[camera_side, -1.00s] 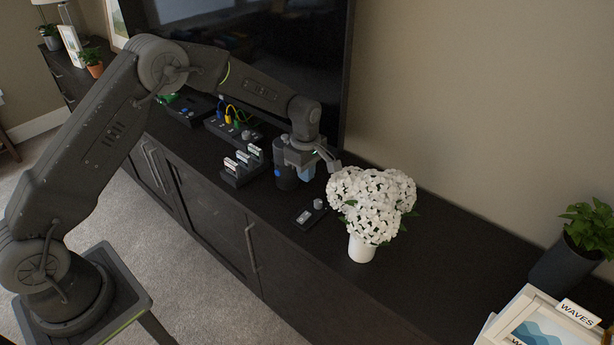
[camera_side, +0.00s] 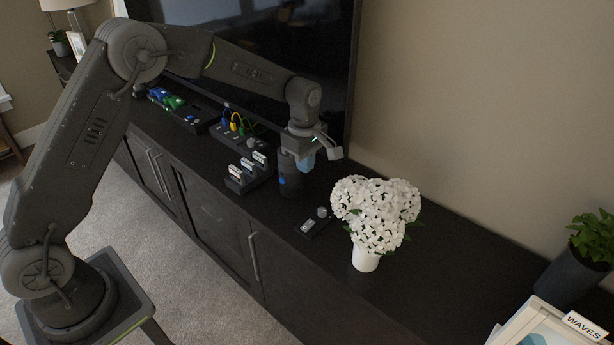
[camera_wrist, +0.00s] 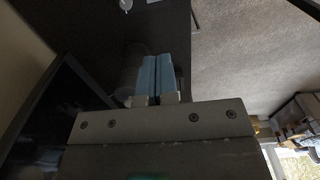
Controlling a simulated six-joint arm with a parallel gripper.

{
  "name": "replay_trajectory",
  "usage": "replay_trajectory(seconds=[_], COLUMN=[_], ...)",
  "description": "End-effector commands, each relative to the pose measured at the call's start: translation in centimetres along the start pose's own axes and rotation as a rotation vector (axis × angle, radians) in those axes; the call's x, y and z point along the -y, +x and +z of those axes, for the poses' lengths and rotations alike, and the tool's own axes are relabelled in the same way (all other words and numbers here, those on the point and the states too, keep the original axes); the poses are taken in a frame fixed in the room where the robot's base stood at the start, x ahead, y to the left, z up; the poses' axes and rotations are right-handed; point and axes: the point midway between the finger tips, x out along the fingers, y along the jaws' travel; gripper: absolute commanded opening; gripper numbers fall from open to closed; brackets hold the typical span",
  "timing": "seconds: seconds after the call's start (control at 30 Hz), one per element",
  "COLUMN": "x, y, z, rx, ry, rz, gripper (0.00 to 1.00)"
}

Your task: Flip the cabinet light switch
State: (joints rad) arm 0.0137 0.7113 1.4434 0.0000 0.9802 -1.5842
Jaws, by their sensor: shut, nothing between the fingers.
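A small flat black box (camera_side: 314,223) with a pale switch piece and a grey knob lies on the dark cabinet top. It looks like the light switch, but any label is too small to read. My gripper (camera_side: 306,165) is above the cabinet, left of and beyond this box and apart from it. Its light blue fingers are shut together and empty. In the wrist view the fingers (camera_wrist: 158,78) point toward the dark cabinet top, and a pale knob (camera_wrist: 125,4) is cut off at the top edge. Which way the switch is set cannot be told.
A black cylinder (camera_side: 290,178) with a blue dot stands close beside my fingers. White flowers in a vase (camera_side: 366,258) stand just right of the box. A rack with pale upright pieces (camera_side: 247,178) is to the left. The television (camera_side: 265,60) stands behind.

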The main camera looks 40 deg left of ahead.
Motion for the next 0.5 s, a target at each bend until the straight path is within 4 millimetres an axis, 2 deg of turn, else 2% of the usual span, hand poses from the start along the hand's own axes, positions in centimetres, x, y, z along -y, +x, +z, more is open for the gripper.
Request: replay_trajectory(seconds=[0.03, 0.2, 0.33, 0.5], x=[0.1, 0.6, 0.8, 1.0], y=[-1.3, -4.7, -6.4, -7.4], z=[0.0, 0.0, 0.0, 0.0], rx=[0.0, 0.0, 0.0, 0.0], ry=[0.0, 0.0, 0.0, 0.0], rz=[0.004, 0.003, 0.001, -0.001], gripper=[0.0, 0.0, 0.0, 0.0])
